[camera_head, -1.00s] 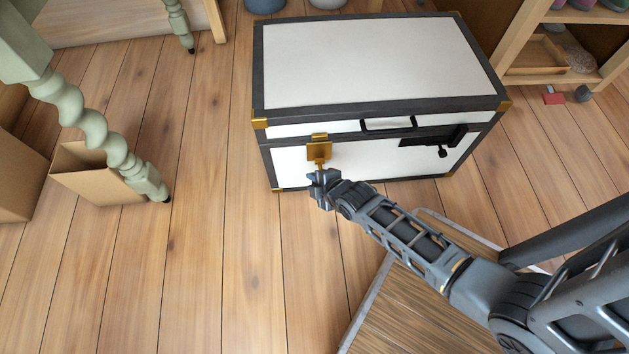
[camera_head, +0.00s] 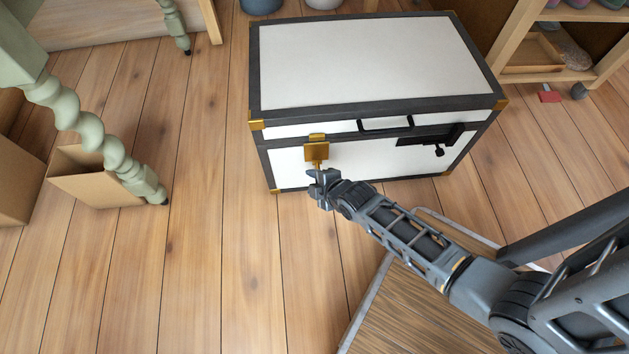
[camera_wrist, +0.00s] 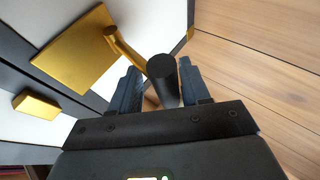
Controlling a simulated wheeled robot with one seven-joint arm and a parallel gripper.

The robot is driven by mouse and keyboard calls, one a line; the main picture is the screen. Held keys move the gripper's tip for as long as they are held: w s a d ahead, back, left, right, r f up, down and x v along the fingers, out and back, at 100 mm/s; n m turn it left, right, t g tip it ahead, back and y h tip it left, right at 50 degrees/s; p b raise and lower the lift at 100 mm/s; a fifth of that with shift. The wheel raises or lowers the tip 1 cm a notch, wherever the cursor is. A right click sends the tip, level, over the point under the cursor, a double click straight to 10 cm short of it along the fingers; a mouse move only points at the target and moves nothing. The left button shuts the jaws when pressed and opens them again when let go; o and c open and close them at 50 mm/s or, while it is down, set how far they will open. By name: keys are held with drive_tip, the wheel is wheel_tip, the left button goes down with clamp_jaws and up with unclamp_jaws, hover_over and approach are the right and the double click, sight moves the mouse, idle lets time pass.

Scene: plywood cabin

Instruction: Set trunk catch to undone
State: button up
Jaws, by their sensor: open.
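The white trunk (camera_head: 370,60) with black edging and brass corners stands on the floor, its lid down. Its catch (camera_head: 316,150) is a brass plate on the front face at the left, with a small brass piece above it. In the wrist view the catch plate (camera_wrist: 80,58) carries a curved brass arm ending in a black knob (camera_wrist: 163,78). My gripper (camera_head: 322,178) is at the lower end of the catch. In the wrist view my gripper (camera_wrist: 162,88) is open, with one finger on each side of the knob. Whether the fingers touch it I cannot tell.
A black handle (camera_head: 386,124) and a dark fitting with a small crank (camera_head: 438,148) are on the trunk's front. A cardboard box (camera_head: 90,185) and a green turned leg (camera_head: 95,125) stand at left. A wooden shelf (camera_head: 560,70) is at right. Floor left of the trunk is clear.

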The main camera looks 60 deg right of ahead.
drive_tip(key=p+v, duration=0.3)
drive_tip(key=v, duration=0.4)
drive_tip(key=shift+s, duration=0.3)
drive_tip(key=shift+r, duration=0.1)
drive_tip(key=s+a+r+m+t+y, duration=0.1)
drive_tip(key=s+a+r+m+t, duration=0.25)
drive_tip(key=r, duration=0.75)
drive_tip(key=s+a+r+m+t+y, duration=0.1)
drive_tip(key=s+a+r+m, duration=0.1)
drive_tip(key=s+a+r, duration=0.65)
drive_tip(key=s+r+m+t+y, duration=0.1)
drive_tip(key=s+r+m+t, duration=0.2)
drive_tip(key=r, duration=1)
wheel_tip(320, 180, up, 29)
drive_tip(key=s+g+p, duration=0.1)
drive_tip(key=p, duration=2.5)
drive_tip(key=shift+s+a+r+m+p, duration=0.15)
drive_tip(key=shift+s+a+m+p, duration=0.15)
drive_tip(key=shift+a+m, duration=0.05)
